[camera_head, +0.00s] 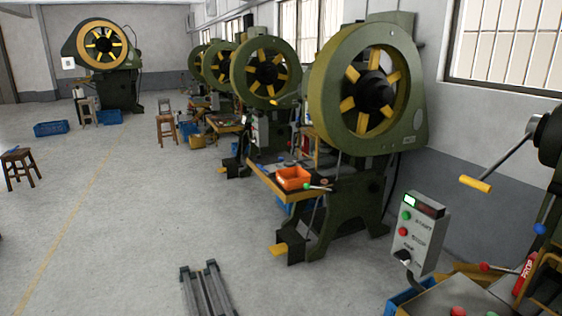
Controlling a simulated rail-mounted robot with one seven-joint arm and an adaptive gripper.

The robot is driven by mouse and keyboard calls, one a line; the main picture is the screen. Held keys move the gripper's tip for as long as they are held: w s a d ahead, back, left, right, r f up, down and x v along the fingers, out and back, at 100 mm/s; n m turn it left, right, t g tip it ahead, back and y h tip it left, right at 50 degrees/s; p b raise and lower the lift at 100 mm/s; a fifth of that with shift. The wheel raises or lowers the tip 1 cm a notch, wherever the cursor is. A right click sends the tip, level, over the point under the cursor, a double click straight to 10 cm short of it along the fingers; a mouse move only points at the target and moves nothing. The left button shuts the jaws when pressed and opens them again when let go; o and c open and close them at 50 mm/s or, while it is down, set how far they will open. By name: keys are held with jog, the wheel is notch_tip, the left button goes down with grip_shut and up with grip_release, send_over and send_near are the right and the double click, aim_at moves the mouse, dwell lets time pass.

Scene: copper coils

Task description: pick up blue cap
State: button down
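I cannot make out a blue cap for certain in the head view. A small round blue piece (540,229) shows at the right edge, by the nearest machine; I cannot tell whether it is a cap or a knob. The near worktable (440,298) at the bottom right is cut off by the frame. My gripper is not in view.
A control box (418,234) with green and red buttons stands beside the near worktable. A lever with a yellow handle (476,184) sticks out above it. A green press (370,95) holds an orange bin (293,178) on its table. The floor (130,220) at left is mostly open.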

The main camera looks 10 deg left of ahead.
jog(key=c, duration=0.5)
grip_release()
